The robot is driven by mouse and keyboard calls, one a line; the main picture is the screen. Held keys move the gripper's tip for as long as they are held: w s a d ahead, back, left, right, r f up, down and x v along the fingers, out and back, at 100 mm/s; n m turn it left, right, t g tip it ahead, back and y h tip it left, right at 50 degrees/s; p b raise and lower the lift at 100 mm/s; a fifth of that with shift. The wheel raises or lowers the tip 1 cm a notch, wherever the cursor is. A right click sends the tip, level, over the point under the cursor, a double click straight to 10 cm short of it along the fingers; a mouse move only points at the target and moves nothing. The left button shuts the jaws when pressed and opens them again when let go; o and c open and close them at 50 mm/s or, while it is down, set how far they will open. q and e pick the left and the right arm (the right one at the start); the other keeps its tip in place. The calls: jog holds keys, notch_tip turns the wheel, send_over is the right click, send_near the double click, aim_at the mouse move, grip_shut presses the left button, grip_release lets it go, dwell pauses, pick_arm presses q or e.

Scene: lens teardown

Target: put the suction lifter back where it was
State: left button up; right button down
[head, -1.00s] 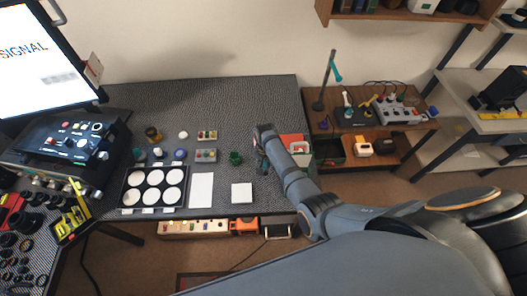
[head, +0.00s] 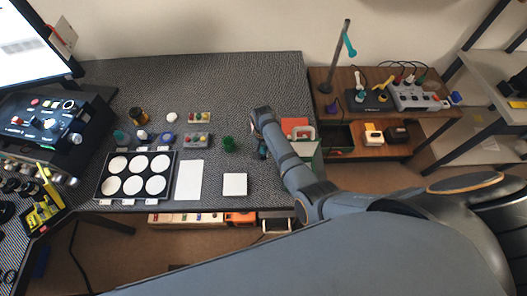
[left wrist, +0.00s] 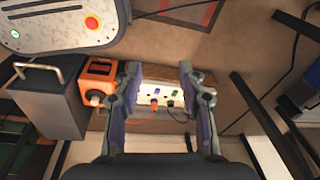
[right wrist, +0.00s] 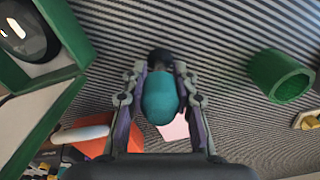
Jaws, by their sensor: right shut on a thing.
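The suction lifter (right wrist: 160,98) has a teal bulb and a dark end. My right gripper (right wrist: 160,88) is shut on its sides, and the lifter's dark end points away from the wrist. The grey ribbed mat is behind it, and I cannot tell if the lifter touches it. In the head view my right gripper (head: 262,150) is over the right part of the bench, right of a green cup (head: 229,145); the lifter is mostly hidden there. My left gripper (left wrist: 158,100) shows only in the left wrist view, open and empty, with a power strip beyond its fingers.
A green box (right wrist: 62,75) with a lens and a red-orange item (right wrist: 92,135) lie close left of my right gripper. The lens tray (head: 101,190), a white sheet (head: 189,180) and a white square (head: 234,184) occupy the bench. Bare mat (head: 220,85) is free behind.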

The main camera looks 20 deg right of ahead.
jog(key=shift+a+f, duration=0.15)
jog(key=c, duration=1.1)
grip_release()
pick_arm(q)
jog(key=shift+s+f, duration=0.15)
jog(key=shift+s, duration=1.05)
pick_arm(e)
jog(key=shift+o, duration=0.2)
pick_arm(q)
jog(key=shift+a, duration=0.1)
pick_arm(e)
jog(key=shift+r, duration=0.35)
notch_tip(320, 180, up, 11)
jog(key=p, duration=1.1)
jog(key=shift+r+p, duration=0.2)
jog(key=shift+p, duration=0.1)
jog(key=shift+r, duration=0.2)
pick_arm(q)
notch_tip(320, 180, up, 12)
jog(key=shift+w+f, duration=0.2)
jog(key=shift+w, duration=0.1)
pick_arm(e)
jog(key=shift+f, duration=0.1)
